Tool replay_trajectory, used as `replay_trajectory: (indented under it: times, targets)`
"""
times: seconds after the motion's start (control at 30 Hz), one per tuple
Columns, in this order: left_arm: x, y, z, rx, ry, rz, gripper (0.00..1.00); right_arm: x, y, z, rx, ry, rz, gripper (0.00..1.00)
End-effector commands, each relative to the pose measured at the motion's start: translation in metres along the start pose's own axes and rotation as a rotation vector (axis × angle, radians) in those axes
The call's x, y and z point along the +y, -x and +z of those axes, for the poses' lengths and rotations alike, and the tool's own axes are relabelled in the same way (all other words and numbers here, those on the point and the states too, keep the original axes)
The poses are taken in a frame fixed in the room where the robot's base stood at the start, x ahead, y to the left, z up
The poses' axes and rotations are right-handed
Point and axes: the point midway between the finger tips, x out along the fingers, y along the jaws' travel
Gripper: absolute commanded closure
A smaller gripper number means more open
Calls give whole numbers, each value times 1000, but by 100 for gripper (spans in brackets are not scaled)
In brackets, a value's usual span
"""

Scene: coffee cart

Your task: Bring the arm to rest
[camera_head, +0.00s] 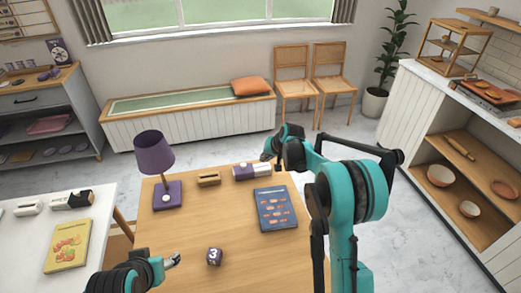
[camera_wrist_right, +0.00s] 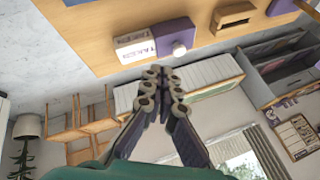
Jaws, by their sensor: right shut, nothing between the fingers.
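My right arm reaches up over the right part of the wooden table (camera_head: 225,240). Its gripper (camera_head: 278,166) is near the table's far edge, partly hidden by its own wrist. In the right wrist view, the right gripper (camera_wrist_right: 163,76) has its fingertips together with nothing between them. A white and purple box (camera_head: 248,171) lies beside it in the head view; the box also shows past the fingertips in the wrist view (camera_wrist_right: 136,46). My left gripper (camera_head: 173,260) is low over the table's near left side, small in view, and I cannot tell its opening.
A white table with a yellow book (camera_head: 68,245) is at left. A shelved counter (camera_head: 425,125) stands at right.

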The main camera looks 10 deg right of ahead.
Motion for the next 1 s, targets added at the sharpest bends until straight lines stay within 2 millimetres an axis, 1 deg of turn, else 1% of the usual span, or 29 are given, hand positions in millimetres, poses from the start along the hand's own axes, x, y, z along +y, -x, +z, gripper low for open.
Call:
replay_trajectory:
  times: [0.17,0.27,0.37,0.4,0.47,0.5,0.57,0.6,0.67,0.7,0.77,0.8,0.87,0.9,0.97,1.0]
  targets:
    - [0,0,0,0,0,0,41,-1,2,0,1,2,1,100]
    - [0,0,0,0,0,0,41,-5,19,5,5,14,7,100]
    - [0,0,0,0,0,0,41,-12,53,16,14,43,23,100]
    - [0,0,0,0,0,0,41,-14,70,23,18,58,31,100]
    - [0,0,0,0,0,0,41,-17,98,36,26,81,46,100]
    - [0,0,0,0,0,0,41,-18,115,46,31,98,56,100]
    - [0,0,0,0,0,0,41,-19,140,62,40,125,70,100]
    - [0,0,0,0,0,0,41,-19,156,73,45,142,80,100]
    - [0,0,0,0,0,0,41,-18,178,92,53,167,93,100]
    - [0,0,0,0,0,0,41,-16,192,105,58,185,103,100]
    - [0,0,0,0,0,0,41,-12,211,126,66,211,117,100]
    - [0,0,0,0,0,0,41,-9,223,140,72,228,127,100]
    - [0,0,0,0,0,0,41,-3,238,161,80,253,140,100]
    - [0,0,0,0,0,0,41,2,247,176,85,271,150,100]
    - [0,0,0,0,0,0,41,10,259,199,92,297,163,100]
    - [0,0,0,0,0,0,41,16,265,214,97,314,172,100]
